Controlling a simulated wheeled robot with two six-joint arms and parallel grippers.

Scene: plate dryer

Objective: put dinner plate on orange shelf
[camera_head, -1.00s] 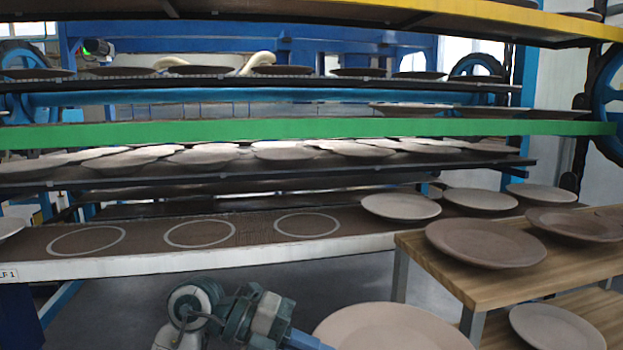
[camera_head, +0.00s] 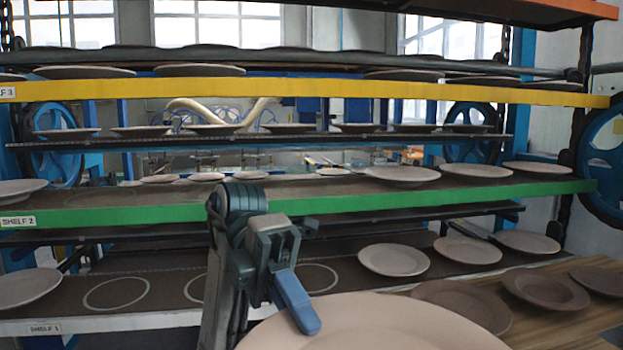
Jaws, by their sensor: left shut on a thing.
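The dinner plate (camera_head: 390,328) is pale pinkish-brown and fills the bottom middle of the head view, close to the camera and cut off by the lower edge. My left gripper (camera_head: 300,308) is shut on its rear-left rim, with one blue finger showing on top of the rim. The finger beneath is hidden. The orange shelf (camera_head: 530,8) is at the top right, its front edge running out of the picture at the top. Its upper surface is not visible. My right gripper is not in view.
Below the orange edge are the yellow shelf (camera_head: 300,88), the green shelf (camera_head: 420,202) and the white-edged bottom shelf (camera_head: 130,322), all bearing plates. A wooden table (camera_head: 590,312) with brown plates stands at the right. A blue wheel (camera_head: 603,160) is at the right edge.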

